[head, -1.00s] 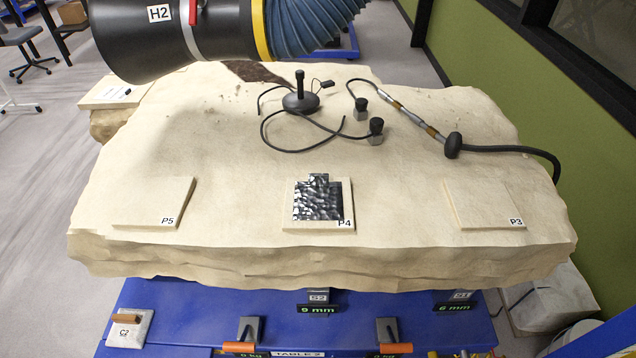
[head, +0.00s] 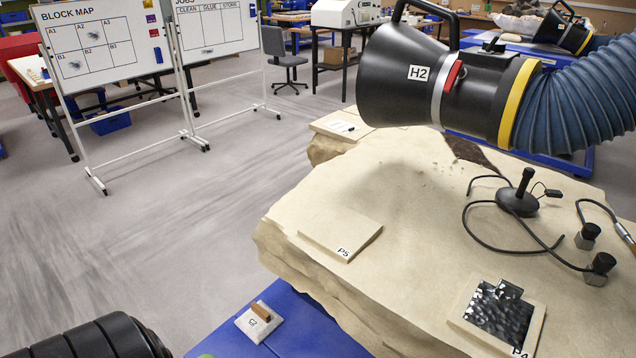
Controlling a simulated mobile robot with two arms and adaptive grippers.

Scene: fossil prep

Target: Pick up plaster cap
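A small white slab labelled C2 (head: 259,321), with a brown bar-shaped handle on top, lies on the blue table (head: 290,335) at the lower middle of the head view. It looks like a plaster cap. Nothing touches it from above. A black ribbed part of my own arm shows at the bottom left, apart from the slab with floor between them. Neither of my grippers is in view.
The big pale rock block (head: 400,200) fills the right side, bearing flat plates P5 (head: 341,233) and P4 (head: 530,340). A black extractor hood H2 (head: 400,75) with a blue hose (head: 575,95) hangs over it. Whiteboards (head: 110,50) stand behind open floor at left.

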